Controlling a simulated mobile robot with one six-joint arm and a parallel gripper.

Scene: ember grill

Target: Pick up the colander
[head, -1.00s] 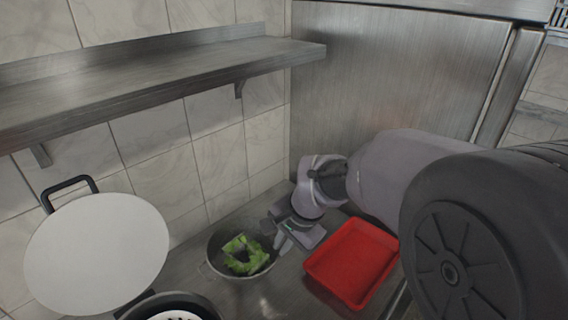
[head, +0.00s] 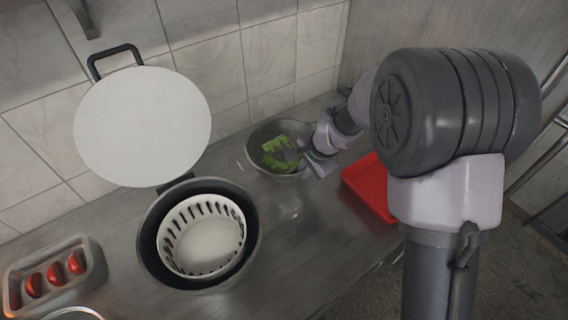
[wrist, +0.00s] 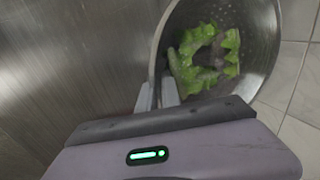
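The colander (head: 262,133) is a grey metal bowl holding green lettuce leaves, on the steel counter near the tiled wall in the head view. It also shows in the wrist view (wrist: 258,45), where its near rim reaches my fingers. My gripper (wrist: 158,92) has its two fingers close together, one on each side of that rim, and looks shut on it. In the head view my gripper (head: 308,160) is at the colander's right front edge. I cannot tell whether the colander's base rests on the counter.
A red tray (head: 368,187) lies right of the colander, under my arm. A dark round pot (head: 150,240) with a white slotted basket (head: 207,243) and a raised round lid (head: 142,126) stands left. A metal pan (head: 95,262) with red items is far left. Counter between is clear.

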